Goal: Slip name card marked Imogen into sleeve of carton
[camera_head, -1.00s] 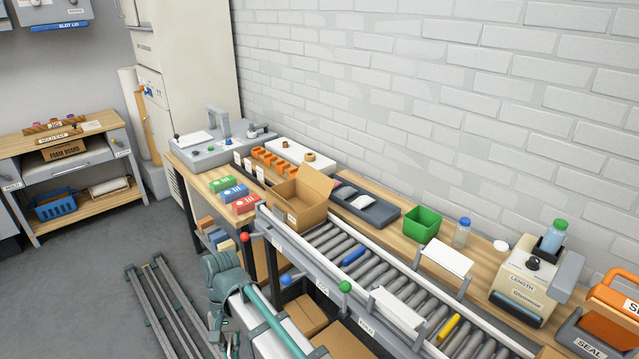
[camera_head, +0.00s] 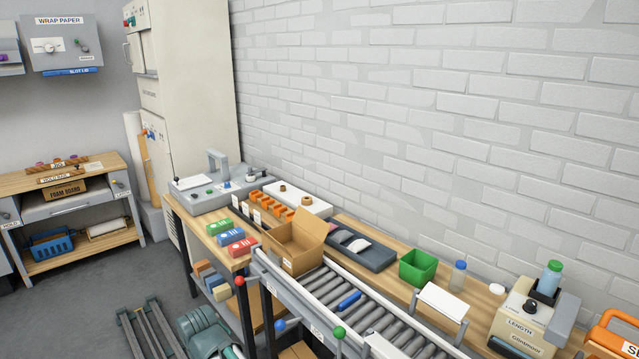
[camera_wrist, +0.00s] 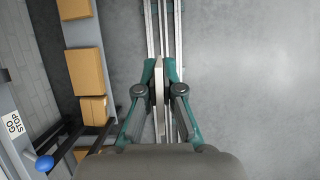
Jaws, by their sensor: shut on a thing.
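My gripper (camera_wrist: 160,72) shows in the wrist view, over the grey floor. Its teal fingers are shut on a thin pale card (camera_wrist: 159,95), seen nearly edge-on, so no name can be read. The carton (camera_head: 283,253) is an open brown cardboard box with raised flaps, at the left end of the roller conveyor in the head view. A small white patch (camera_head: 288,263) is on its front; I cannot tell whether it is the sleeve. My gripper is away from the carton. In the head view my arm is at the bottom edge and its fingertips are not clear.
White cards (camera_head: 237,202) stand in a dark rack left of the carton. Red, blue and green boxes (camera_head: 238,246) lie in front. A green bin (camera_head: 417,268) and a dark tray (camera_head: 366,254) stand behind the conveyor (camera_head: 325,297). Coloured knobs (camera_head: 280,325) stick out along its front.

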